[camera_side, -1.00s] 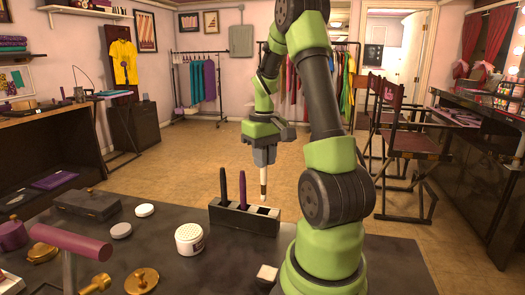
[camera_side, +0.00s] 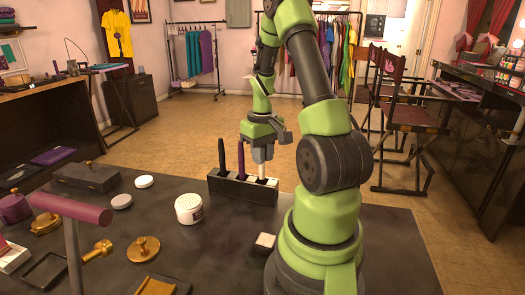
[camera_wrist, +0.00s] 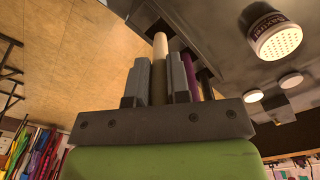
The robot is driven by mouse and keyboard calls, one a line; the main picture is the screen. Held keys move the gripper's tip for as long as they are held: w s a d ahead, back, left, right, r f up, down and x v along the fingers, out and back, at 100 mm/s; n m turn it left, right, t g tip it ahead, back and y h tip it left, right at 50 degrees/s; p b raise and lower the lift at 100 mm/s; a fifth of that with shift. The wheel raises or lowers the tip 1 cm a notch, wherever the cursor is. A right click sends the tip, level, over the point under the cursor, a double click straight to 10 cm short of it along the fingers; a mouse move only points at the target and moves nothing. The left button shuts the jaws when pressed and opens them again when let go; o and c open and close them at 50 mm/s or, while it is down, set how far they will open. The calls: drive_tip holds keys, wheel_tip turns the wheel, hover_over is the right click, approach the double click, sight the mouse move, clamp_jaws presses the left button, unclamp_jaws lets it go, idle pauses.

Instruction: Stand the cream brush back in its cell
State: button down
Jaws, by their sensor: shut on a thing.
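The cream brush (camera_side: 262,171) is upright between the fingers of my gripper (camera_side: 262,154), which is shut on it. Its lower end meets the top of the black brush holder (camera_side: 240,193) at the right-hand end. How deep it sits in a cell there I cannot tell. In the wrist view, the cream brush (camera_wrist: 160,46) stands out beyond the fingertips of my gripper (camera_wrist: 160,75), with a darker part between the fingers. A black brush (camera_side: 221,155) and a purple brush (camera_side: 240,160) stand in the holder's other cells.
A white perforated-top jar (camera_side: 189,208) stands left of the holder. A small white-topped block (camera_side: 265,241) sits in front, near my base. Two round lids, brass pieces and a purple-topped stand (camera_side: 70,210) fill the left of the dark table (camera_side: 215,255).

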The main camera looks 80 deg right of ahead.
drive_tip(key=shift+f, duration=0.6)
idle(0.3)
drive_tip(key=c, duration=1)
unclamp_jaws()
drive_tip(key=shift+r, duration=0.1)
wheel_tip(320, 180, up, 10)
drive_tip(key=shift+f, duration=0.15)
